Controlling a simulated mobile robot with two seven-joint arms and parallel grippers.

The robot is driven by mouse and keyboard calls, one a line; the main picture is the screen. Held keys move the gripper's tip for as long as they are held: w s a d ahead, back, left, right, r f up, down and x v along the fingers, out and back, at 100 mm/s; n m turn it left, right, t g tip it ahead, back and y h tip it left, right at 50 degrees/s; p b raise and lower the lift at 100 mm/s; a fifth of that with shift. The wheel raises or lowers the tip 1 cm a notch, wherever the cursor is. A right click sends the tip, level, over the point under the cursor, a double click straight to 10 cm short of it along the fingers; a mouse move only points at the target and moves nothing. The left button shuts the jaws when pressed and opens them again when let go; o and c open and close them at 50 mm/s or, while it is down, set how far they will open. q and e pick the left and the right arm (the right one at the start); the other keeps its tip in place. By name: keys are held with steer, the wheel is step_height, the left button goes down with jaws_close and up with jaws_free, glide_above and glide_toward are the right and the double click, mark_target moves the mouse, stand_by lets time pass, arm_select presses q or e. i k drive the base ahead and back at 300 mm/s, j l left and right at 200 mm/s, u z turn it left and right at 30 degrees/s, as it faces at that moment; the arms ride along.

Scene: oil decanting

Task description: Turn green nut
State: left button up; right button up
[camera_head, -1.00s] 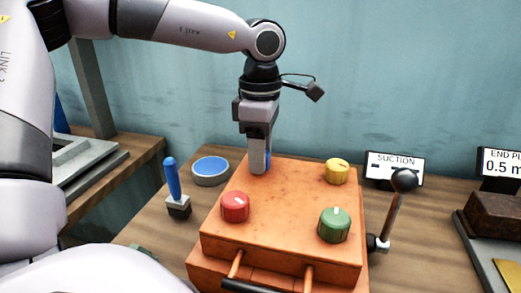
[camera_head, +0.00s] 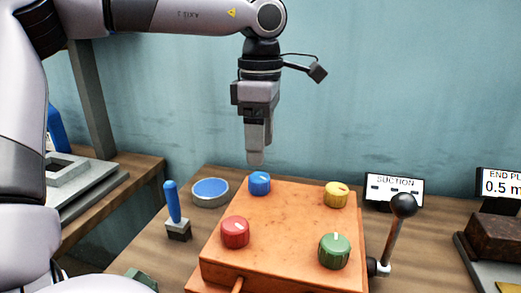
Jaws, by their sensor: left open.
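The green nut (camera_head: 335,251) is a ribbed round knob with a pale mark on top. It sits at the front right of the orange box (camera_head: 285,222). A blue knob (camera_head: 260,183) is at the box's back left, a yellow knob (camera_head: 336,194) at the back right and a red knob (camera_head: 235,232) at the front left. My left gripper (camera_head: 256,160) points down just above the blue knob, apart from it and empty. Its jaws are seen nearly edge-on. My right gripper is not in view.
A black-knobbed lever (camera_head: 398,222) rises at the box's right side, near the green nut. A SUCTION sign (camera_head: 394,188) stands behind it. A blue-handled tool (camera_head: 174,207) and a round blue-topped dish (camera_head: 210,191) are left of the box. The air above the box's right half is clear.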

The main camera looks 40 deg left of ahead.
mark_target(334, 249)
steer(key=k+l, duration=0.55)
steer(key=l, duration=0.15)
steer(key=k+l, duration=0.6)
steer(key=l, duration=0.15)
